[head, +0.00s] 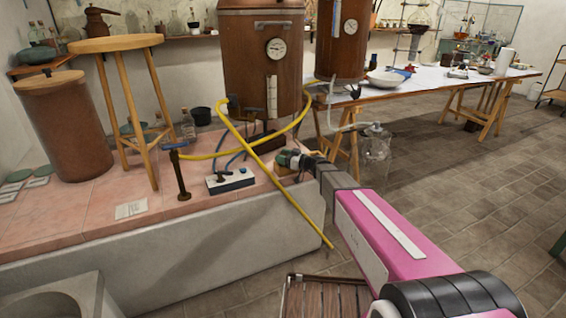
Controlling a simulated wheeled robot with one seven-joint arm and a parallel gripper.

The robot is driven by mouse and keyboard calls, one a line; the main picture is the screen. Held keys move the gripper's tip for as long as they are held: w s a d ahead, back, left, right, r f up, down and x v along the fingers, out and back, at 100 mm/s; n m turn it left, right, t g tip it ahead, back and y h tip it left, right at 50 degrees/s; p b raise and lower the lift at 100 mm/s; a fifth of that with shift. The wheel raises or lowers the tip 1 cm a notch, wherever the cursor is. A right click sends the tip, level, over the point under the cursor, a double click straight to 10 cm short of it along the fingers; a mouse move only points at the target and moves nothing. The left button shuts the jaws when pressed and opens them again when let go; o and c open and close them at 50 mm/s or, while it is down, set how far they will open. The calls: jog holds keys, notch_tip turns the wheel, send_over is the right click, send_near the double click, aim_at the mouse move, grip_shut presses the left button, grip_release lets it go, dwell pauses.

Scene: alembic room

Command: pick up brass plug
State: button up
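I cannot make out the brass plug in the head view; it may be too small or hidden by my arm or gripper. My gripper (283,163), dark with a green part, is at the end of my pink arm. It is over or beside the right part of the pink tiled platform (75,222), close to the platform's edge. Its fingers are too small and dark to tell whether they are open or shut, or whether they hold anything.
A power strip (231,180) lies left of my gripper. A large copper vessel (252,65) stands behind. A wooden stool (118,95) stands left. A slatted wooden piece (325,298) is below.

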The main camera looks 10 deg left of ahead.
jog(key=shift+r, duration=0.1)
jog(key=shift+r, duration=0.55)
jog(key=r, duration=0.2)
jog(key=s+r, duration=0.1)
jog(key=shift+a+r, duration=0.25)
jog(key=shift+a, duration=0.05)
jog(key=s+a+r, duration=0.6)
jog(key=s, duration=0.2)
jog(key=shift+s+a, duration=0.15)
jog(key=shift+a, duration=0.05)
jog(key=shift+r, duration=0.15)
